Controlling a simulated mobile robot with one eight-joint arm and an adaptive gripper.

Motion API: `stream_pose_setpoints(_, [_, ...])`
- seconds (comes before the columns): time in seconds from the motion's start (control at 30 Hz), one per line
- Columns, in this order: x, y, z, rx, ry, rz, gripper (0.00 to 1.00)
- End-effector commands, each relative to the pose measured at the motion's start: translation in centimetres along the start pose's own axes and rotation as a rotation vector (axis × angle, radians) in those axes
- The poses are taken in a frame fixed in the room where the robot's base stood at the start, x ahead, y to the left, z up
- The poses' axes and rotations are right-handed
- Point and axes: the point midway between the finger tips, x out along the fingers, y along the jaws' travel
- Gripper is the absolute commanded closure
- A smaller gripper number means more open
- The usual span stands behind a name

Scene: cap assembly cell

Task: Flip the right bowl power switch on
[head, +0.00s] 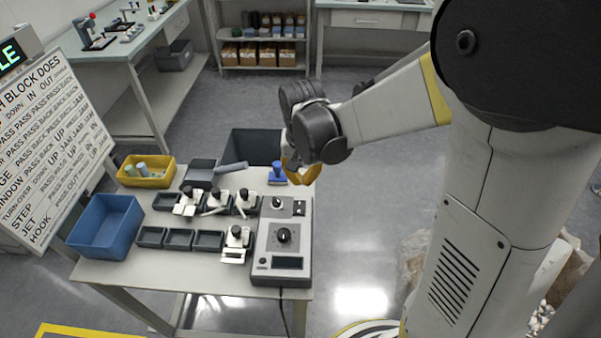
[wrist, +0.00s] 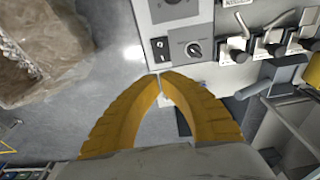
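The grey control box (head: 267,250) stands at the right edge of the table, with a large dial and a dark display on its face. A small black rocker switch (head: 299,208) sits near its far right corner, beside a small knob (head: 277,203). In the wrist view the rocker switch (wrist: 160,44) lies just ahead of the fingertips, with the knob (wrist: 193,49) to its right. I cannot tell the switch's position. My gripper (wrist: 164,73) has its yellow fingertips together and holds nothing. In the head view my gripper (head: 298,178) hangs beyond the box's far edge, apart from the switch.
A blue-handled tool (head: 277,174) stands beside my gripper. Several lever units (head: 188,204) and dark trays (head: 180,239) fill the table's middle. A blue bin (head: 104,226) and a yellow bin (head: 146,172) are at left.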

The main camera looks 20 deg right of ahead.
Motion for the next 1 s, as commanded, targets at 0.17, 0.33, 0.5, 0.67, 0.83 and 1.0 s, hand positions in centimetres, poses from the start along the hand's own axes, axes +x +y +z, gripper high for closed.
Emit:
stream_pose_setpoints(0.17, [4.4,0.0,0.0,0.0,0.0,0.0,1.0])
stream_pose_setpoints(0.33, [7.2,0.0,0.0,0.0,0.0,0.0,1.0])
stream_pose_setpoints(0.5, [8.5,0.0,0.0,0.0,0.0,0.0,1.0])
stream_pose_setpoints(0.67, [8.8,0.0,0.0,0.0,0.0,0.0,1.0])
stream_pose_setpoints(0.83, [8.7,0.0,0.0,0.0,0.0,0.0,1.0])
stream_pose_setpoints(1.0, [9.3,0.0,-0.1,0.0,0.0,0.0,1.0])
